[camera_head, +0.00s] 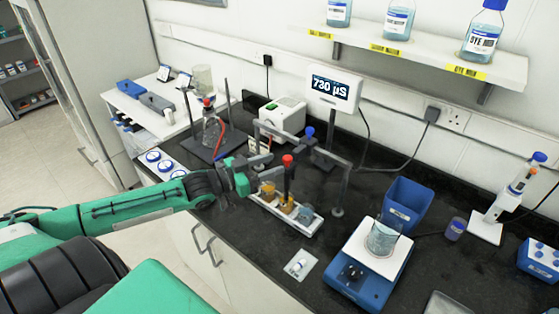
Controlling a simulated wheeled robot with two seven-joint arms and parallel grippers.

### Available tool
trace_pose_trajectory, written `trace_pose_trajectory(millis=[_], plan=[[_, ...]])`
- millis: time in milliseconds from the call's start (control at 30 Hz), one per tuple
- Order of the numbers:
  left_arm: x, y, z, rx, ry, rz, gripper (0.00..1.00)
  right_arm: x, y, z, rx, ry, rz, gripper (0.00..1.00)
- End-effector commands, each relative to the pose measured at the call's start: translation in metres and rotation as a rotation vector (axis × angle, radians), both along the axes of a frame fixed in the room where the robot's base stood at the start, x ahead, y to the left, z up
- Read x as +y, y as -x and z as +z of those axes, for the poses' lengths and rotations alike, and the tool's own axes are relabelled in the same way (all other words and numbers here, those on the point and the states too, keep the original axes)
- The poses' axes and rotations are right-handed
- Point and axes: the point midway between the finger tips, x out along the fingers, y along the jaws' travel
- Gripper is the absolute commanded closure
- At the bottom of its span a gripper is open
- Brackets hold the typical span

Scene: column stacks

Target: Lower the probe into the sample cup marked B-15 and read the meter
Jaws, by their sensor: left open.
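A white rack (270,209) on the dark bench holds a row of small sample cups. An amber cup (268,192) is at its left end, and a clear greyish cup (305,215) is at its right end. Their marks are too small to read, so I cannot tell which is B-15. A red-topped probe (287,161) stands upright over the middle cup; its tip is hidden or too small to see. My left gripper (273,163) is open beside the probe's upper part, left of it. My right gripper is out of view.
A grey stand frame (335,160) with a blue-topped piece (308,134) is behind the rack. A flask stand (210,130) is at the left.

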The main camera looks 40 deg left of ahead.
Motion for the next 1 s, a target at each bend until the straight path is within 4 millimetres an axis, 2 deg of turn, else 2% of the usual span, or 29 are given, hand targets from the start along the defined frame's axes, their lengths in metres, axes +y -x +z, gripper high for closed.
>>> trace_pose_trajectory(millis=[400, 867, 1000], plan=[[-0.013, -0.026, 0.001, -0.001, 0.000, 0.000, 0.55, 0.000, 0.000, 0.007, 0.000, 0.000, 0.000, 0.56], [-0.016, -0.030, 0.000, 0.000, -0.001, -0.001, 0.55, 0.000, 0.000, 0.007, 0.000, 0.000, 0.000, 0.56], [-0.016, -0.030, 0.000, 0.000, -0.001, -0.001, 0.82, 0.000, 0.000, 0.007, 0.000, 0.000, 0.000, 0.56]])
